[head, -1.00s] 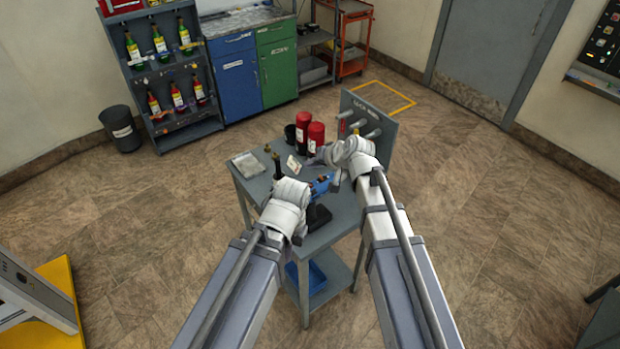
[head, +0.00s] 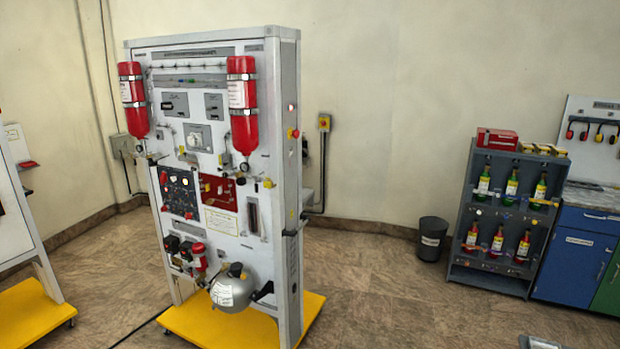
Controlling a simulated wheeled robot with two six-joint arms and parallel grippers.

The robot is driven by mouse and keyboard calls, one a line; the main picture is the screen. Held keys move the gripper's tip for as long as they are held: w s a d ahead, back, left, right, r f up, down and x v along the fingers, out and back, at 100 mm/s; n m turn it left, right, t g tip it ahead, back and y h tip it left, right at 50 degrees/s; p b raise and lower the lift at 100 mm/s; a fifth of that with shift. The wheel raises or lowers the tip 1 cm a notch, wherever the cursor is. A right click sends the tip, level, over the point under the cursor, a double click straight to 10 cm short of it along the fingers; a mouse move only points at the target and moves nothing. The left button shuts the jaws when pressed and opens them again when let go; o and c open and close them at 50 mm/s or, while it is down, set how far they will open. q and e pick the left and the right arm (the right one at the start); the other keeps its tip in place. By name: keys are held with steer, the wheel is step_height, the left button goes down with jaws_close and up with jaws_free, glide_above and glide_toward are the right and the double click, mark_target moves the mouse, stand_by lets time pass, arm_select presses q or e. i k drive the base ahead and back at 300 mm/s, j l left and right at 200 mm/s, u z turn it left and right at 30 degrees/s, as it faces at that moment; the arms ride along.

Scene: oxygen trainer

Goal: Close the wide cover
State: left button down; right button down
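The oxygen trainer (head: 270,150) stands upright left of centre, an upright white panel on a yellow base. Its front carries two red cylinders, one on the left (head: 133,100) and one on the right (head: 242,105), dials, a black switch panel (head: 181,192) and a dark red panel (head: 218,192). A silver round tank (head: 232,288) sits low on the front. I cannot pick out the wide cover at this size, nor tell whether it is open. Neither of my grippers is in view.
A yellow base (head: 315,308) juts out under the trainer. Another panel (head: 15,215) on a yellow base stands at the left edge. A black bin (head: 432,238), a bottle rack (head: 500,225) and a blue cabinet (head: 572,250) line the right. The floor between is clear.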

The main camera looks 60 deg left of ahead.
mark_target(183, 158)
steer(key=u, duration=2.85)
